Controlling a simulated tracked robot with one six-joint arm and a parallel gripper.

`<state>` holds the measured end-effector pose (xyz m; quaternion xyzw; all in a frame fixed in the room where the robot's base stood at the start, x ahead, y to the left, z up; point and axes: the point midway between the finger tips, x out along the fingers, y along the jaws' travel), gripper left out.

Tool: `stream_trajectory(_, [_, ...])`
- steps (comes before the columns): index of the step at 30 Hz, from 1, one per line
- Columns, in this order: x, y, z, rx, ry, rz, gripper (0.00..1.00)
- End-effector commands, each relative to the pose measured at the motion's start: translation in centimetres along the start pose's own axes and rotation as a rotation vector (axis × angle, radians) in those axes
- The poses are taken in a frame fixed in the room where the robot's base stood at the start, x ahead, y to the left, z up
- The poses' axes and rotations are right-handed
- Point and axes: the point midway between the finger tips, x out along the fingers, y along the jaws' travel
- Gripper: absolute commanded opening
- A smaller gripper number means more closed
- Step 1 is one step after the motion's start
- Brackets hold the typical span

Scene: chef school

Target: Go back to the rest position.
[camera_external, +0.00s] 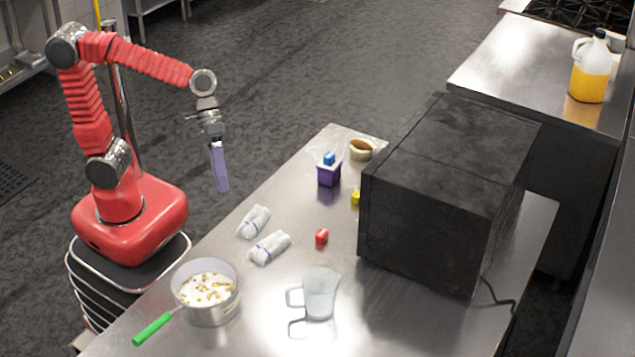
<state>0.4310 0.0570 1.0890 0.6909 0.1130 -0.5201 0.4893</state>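My gripper (217,165) hangs from my red arm, pointing down, left of the steel table. A long lavender piece extends below the wrist. It is seen as one narrow strip, and I cannot tell if it is the fingers side by side or a thing held. Whether the gripper is open or shut does not show. It looks raised and apart from everything on the table.
A yellow-liquid jug (590,80) stands behind.

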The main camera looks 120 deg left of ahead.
Motion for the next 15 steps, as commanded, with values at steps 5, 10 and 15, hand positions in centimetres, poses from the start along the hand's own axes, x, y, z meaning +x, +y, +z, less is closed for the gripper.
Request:
stream_trajectory(5, [-0.6, -0.9, 4.4, 0.224, 0.025, -0.086, 0.34])
stream_trajectory(10, [-1.2, -2.2, 7.5, 0.432, 0.057, -0.160, 0.34])
stream_trajectory(15, [-1.9, -3.7, 10.0, 0.640, 0.098, -0.224, 0.34])
